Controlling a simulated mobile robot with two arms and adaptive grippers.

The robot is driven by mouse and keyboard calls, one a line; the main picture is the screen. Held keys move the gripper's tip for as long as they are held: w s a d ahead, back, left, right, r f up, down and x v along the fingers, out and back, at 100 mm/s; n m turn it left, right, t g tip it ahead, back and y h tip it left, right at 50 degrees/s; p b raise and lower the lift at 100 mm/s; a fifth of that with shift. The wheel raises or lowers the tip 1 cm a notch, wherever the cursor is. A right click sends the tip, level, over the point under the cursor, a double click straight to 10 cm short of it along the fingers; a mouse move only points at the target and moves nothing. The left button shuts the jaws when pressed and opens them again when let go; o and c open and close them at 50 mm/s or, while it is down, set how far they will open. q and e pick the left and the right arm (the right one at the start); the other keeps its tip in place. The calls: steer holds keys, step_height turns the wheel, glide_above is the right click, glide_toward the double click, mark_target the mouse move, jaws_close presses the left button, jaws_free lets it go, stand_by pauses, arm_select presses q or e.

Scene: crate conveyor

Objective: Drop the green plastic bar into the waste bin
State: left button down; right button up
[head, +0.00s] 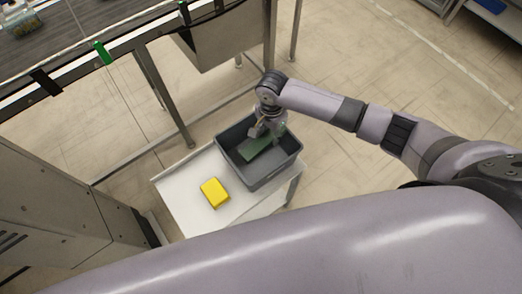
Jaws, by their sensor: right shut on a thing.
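The green plastic bar (254,150) is a flat dark green piece that shows inside the outline of a grey open crate (268,183). My right gripper (262,134) reaches over the crate from the right and is shut on the bar. Gripper and arm hide part of the bar, and I cannot tell whether it touches the crate floor. I cannot tell for sure which container is the waste bin; a grey metal box (225,45) hangs by the conveyor at the top. My left gripper is not in view.
The crate stands on a small white table (182,186) beside a yellow block (214,193). A conveyor (75,30) with a green clip (102,52) on its edge crosses the upper left. A metal cabinet (60,220) stands at left.

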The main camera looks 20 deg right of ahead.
steer(key=o, duration=1.2)
steer(key=shift+o, duration=0.2)
step_height(320, 180, up, 12)
